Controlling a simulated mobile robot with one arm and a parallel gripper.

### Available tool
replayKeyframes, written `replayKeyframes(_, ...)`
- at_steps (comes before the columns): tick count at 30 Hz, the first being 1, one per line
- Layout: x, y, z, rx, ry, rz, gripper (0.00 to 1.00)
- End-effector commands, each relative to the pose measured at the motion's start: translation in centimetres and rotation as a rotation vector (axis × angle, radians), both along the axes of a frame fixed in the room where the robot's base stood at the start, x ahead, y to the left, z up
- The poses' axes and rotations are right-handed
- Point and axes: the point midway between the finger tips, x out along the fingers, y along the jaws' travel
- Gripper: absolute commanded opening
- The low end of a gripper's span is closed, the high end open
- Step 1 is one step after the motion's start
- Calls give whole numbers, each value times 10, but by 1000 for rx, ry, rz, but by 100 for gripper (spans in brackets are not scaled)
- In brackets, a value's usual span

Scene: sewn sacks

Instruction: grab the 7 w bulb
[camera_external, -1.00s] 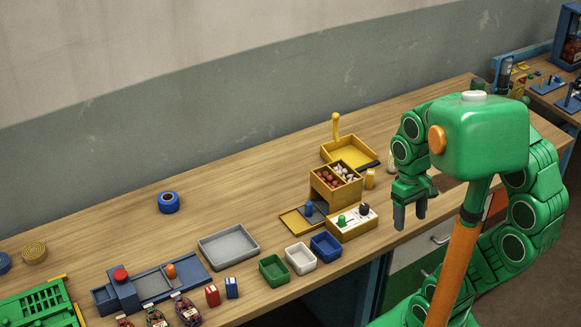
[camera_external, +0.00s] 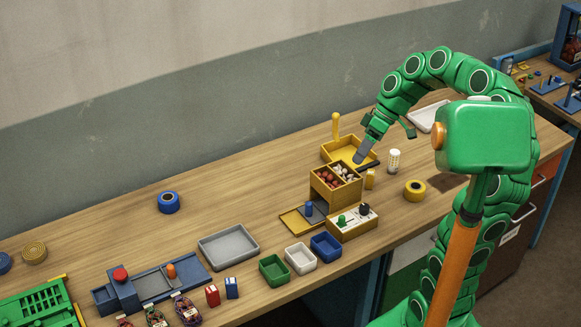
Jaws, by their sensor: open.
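No bulb label can be read at this size, so I cannot tell which thing is the 7 w bulb. A yellow two-part box (camera_external: 322,190) holds small red pieces (camera_external: 327,177) in its left compartment and small white pieces (camera_external: 345,173) in its right one. My gripper (camera_external: 360,158) is open, tilted down to the left, just behind the white pieces and in front of the yellow tray (camera_external: 338,146). Its grey fingers overlap in this view, and I cannot tell whether they touch anything.
A white cylinder (camera_external: 393,161), a small yellow cylinder (camera_external: 370,179) and a yellow roll (camera_external: 414,190) stand to the right. Green (camera_external: 274,270), white (camera_external: 301,258) and blue (camera_external: 326,246) bins line the front edge.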

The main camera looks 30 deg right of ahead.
Motion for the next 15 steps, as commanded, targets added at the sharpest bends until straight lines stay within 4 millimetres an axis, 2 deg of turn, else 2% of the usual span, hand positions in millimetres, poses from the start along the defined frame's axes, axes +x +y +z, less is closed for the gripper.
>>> replayKeyframes(3,33,-25,4,81,-89,20,70)
replayKeyframes(8,71,-65,7,173,-225,34,70)
replayKeyframes(11,92,-97,6,218,-316,31,70)
replayKeyframes(15,118,-149,-2,258,-445,9,70)
